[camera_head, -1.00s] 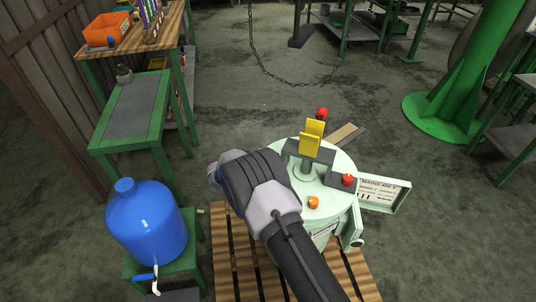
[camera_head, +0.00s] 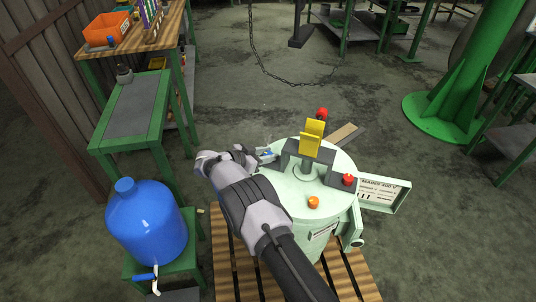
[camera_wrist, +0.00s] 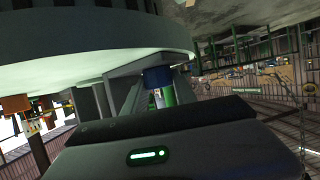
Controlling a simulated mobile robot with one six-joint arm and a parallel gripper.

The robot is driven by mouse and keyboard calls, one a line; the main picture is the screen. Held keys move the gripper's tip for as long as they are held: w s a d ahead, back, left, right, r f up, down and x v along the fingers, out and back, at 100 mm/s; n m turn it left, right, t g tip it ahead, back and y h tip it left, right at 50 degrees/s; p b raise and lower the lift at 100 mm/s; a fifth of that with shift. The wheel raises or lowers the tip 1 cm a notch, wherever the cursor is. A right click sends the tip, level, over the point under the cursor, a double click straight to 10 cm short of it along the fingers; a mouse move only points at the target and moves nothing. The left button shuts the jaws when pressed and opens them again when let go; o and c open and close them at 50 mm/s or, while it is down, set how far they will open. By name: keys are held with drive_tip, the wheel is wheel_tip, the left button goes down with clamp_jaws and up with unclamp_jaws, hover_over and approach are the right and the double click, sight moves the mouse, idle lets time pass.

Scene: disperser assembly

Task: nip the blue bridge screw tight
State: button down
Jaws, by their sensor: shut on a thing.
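The blue bridge screw (camera_head: 266,153) shows as a small blue spot at the left edge of the pale green disperser's round top (camera_head: 335,205), beside the dark bridge (camera_head: 292,150). My gripper (camera_head: 268,156) reaches it from the left. In the wrist view the blue screw head (camera_wrist: 158,77) sits between the two fingers of my gripper (camera_wrist: 160,82), close to the pale round body. My gripper is shut on it. A green piece (camera_wrist: 168,97) shows beside the screw. The screw's shank and seat are hidden.
A yellow block (camera_head: 311,138) stands up on the bridge. Red knobs (camera_head: 322,113) (camera_head: 348,179) and an orange knob (camera_head: 313,202) surround it. A blue jug (camera_head: 147,222) stands on a green stand at the left. The floor behind the disperser is mostly clear.

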drive_tip(key=c, duration=1)
unclamp_jaws()
drive_tip(key=p+v, duration=0.5)
drive_tip(key=v, duration=1.2)
drive_tip(key=shift+s, duration=0.15)
drive_tip(key=shift+a+r, duration=0.1)
